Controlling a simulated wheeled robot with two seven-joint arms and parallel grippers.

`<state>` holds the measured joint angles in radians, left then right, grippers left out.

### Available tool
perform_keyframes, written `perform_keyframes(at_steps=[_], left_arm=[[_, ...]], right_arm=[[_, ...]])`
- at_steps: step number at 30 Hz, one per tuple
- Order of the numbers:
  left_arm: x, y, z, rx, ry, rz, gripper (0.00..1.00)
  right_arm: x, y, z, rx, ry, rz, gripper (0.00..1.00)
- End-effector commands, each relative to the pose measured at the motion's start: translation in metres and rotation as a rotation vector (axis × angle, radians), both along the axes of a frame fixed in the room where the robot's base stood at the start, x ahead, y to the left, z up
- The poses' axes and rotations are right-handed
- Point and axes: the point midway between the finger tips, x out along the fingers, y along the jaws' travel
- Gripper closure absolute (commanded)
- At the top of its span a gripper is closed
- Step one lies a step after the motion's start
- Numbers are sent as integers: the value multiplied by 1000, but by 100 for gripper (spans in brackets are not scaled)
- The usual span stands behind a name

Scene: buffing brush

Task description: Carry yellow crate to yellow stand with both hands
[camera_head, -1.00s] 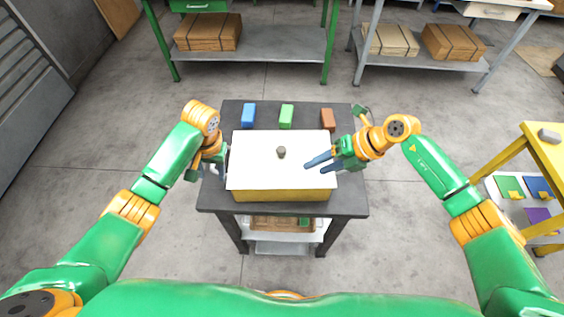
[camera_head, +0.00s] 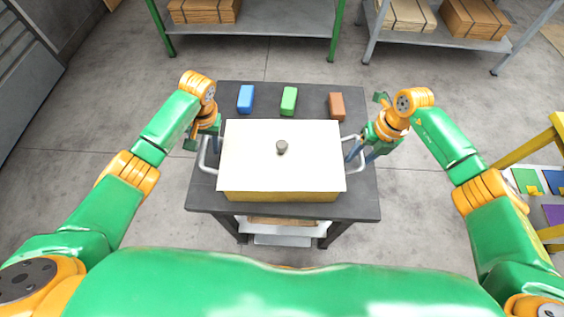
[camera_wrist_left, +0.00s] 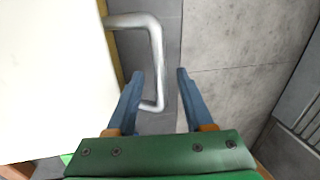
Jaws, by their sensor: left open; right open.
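The yellow crate (camera_head: 282,196) with a white lid and a dark knob sits on the dark table, with a grey bar handle on each side. My left gripper (camera_head: 212,143) is open at the crate's left handle (camera_head: 203,157). In the left wrist view the fingers (camera_wrist_left: 158,75) are apart, with the handle (camera_wrist_left: 158,60) by the left finger; I cannot tell if they touch. My right gripper (camera_head: 357,156) is open at the right handle (camera_head: 360,165), its blue fingers partly hidden around it. The yellow stand (camera_head: 528,147) is at the right edge, partly cut off.
A blue block (camera_head: 246,99), a green block (camera_head: 289,100) and a brown block (camera_head: 336,106) stand behind the crate on the table (camera_head: 200,195). Shelves with boxes stand at the back. The grey floor between the table and the yellow stand is open.

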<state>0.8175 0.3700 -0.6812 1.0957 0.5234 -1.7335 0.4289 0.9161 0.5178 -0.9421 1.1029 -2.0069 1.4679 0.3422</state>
Motion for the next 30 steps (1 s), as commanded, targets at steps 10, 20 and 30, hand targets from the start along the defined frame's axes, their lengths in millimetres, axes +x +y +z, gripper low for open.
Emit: perform_keyframes(at_steps=[10, 20, 30], left_arm=[[-1, 7, -32, 1, 0, 0, 48], [-1, 7, -32, 0, -1, 0, 72], [-1, 7, -32, 0, -1, 0, 100]], right_arm=[[-1, 6, -32, 0, 0, 1, 48], [-1, 6, -33, 0, 0, 1, 72], [-1, 6, -32, 0, 0, 1, 100]])
